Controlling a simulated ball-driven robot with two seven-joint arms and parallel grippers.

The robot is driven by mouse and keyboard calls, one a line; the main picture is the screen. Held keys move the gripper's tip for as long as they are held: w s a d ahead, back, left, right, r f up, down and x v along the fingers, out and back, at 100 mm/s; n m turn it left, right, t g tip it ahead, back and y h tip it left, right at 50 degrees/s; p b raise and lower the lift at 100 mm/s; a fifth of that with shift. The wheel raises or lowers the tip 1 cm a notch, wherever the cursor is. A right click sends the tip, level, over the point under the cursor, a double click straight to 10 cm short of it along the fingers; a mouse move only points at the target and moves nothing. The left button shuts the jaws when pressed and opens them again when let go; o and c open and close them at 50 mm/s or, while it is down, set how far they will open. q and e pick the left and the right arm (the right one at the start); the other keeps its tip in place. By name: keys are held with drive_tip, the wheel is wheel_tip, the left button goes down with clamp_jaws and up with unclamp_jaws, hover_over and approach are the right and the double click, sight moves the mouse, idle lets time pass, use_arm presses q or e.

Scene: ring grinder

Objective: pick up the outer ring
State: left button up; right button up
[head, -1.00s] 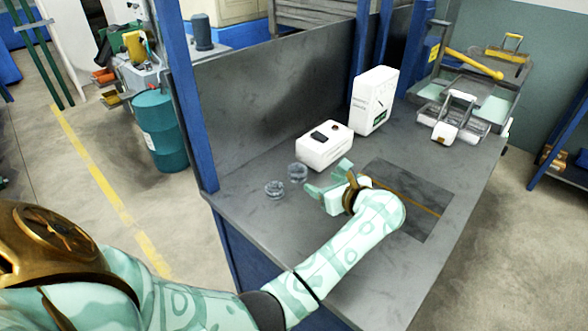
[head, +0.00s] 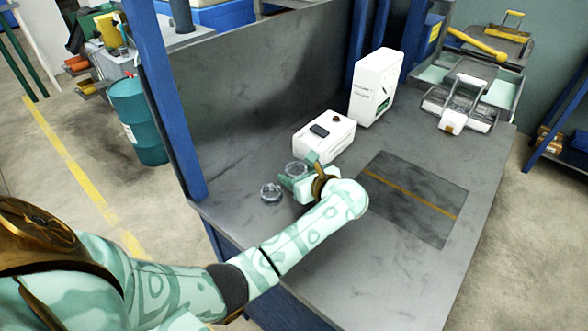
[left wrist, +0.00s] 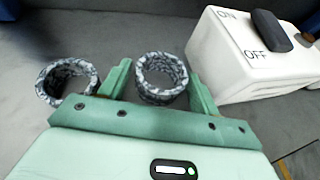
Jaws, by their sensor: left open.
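Two similar grey mottled rings stand on the table; I cannot tell which is the outer ring. The nearer ring (head: 271,192) also shows at the left in the left wrist view (left wrist: 66,80), outside my fingers. The farther ring (head: 296,168) is partly hidden behind my gripper in the head view. In the left wrist view this farther ring (left wrist: 162,78) sits in the gap between my two green fingers. My left gripper (head: 298,171) is open, with no visible grip on the ring. My right gripper is not in view.
A white switch box (head: 324,136) marked ON and OFF stands close to the right finger. A taller white box (head: 375,87) is behind it. A dark panel (head: 410,210) with a yellow line lies flat to the right. A metal wall (head: 235,100) closes off the left back.

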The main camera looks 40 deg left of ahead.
use_arm(q)
drive_tip(key=shift+s+d+r, duration=0.1)
drive_tip(key=shift+d+r, duration=0.05)
drive_tip(key=shift+d, duration=0.05)
drive_tip(key=shift+c, duration=0.6)
drive_tip(key=c, duration=0.7)
drive_tip(key=shift+c, duration=0.2)
